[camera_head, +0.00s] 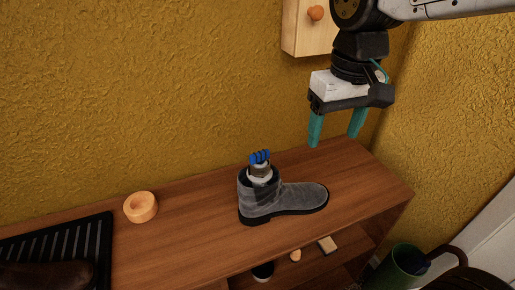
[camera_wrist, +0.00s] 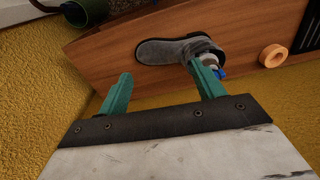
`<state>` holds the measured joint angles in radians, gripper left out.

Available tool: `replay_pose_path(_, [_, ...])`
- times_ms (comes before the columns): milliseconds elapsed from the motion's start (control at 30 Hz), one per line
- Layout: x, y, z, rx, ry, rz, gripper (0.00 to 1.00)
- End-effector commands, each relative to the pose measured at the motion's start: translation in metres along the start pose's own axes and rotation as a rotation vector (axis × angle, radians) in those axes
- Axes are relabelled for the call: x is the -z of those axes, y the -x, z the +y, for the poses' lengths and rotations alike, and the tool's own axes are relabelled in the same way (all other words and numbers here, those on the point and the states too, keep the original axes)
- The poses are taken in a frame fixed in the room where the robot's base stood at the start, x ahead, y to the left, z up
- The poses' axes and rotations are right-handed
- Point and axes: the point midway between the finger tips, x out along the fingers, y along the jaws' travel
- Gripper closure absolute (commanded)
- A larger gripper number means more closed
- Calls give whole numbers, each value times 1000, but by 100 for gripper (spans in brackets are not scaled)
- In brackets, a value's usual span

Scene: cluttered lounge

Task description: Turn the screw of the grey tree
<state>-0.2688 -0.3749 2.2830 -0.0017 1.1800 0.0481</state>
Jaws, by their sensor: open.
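A grey suede ankle boot (camera_head: 290,197) stands upright on the wooden cabinet top, its toe to the right. A shoe tree (camera_head: 259,178) with a pale, greyish body sits in the boot's opening. A blue ribbed knob (camera_head: 260,157), apparently the screw, tops it. My gripper (camera_head: 335,141) is open and empty, pointing down, above and to the right of the boot. In the wrist view the boot (camera_wrist: 165,50) lies beyond the fingers. The blue knob (camera_wrist: 222,73) shows just right of the right finger, which partly hides the shoe tree.
A pale wooden ring (camera_head: 141,207) and a black ribbed tray (camera_head: 80,240) with a dark object lie left on the cabinet top (camera_head: 190,245). A wooden box with a peg (camera_head: 305,25) hangs on the yellow wall behind. A green bin (camera_head: 403,264) stands lower right.

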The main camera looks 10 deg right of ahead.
Motion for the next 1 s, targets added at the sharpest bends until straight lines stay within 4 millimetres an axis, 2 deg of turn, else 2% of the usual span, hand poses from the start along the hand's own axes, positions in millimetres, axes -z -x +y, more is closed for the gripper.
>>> replay_pose_path(33, [22, -4, -18, 2, 44, -17, 33])
replay_pose_path(100, [47, -8, -40, 3, 86, -28, 33])
replay_pose_path(200, [74, -17, -68, 4, 137, -41, 33])
replay_pose_path(333, [95, -25, -94, 4, 178, -51, 33])
replay_pose_path(500, [103, -36, -106, 4, 194, -55, 33])
replay_pose_path(800, [99, -83, -104, 3, 192, -57, 33])
replay_pose_path(1000, [98, -103, -104, 4, 192, -55, 33])
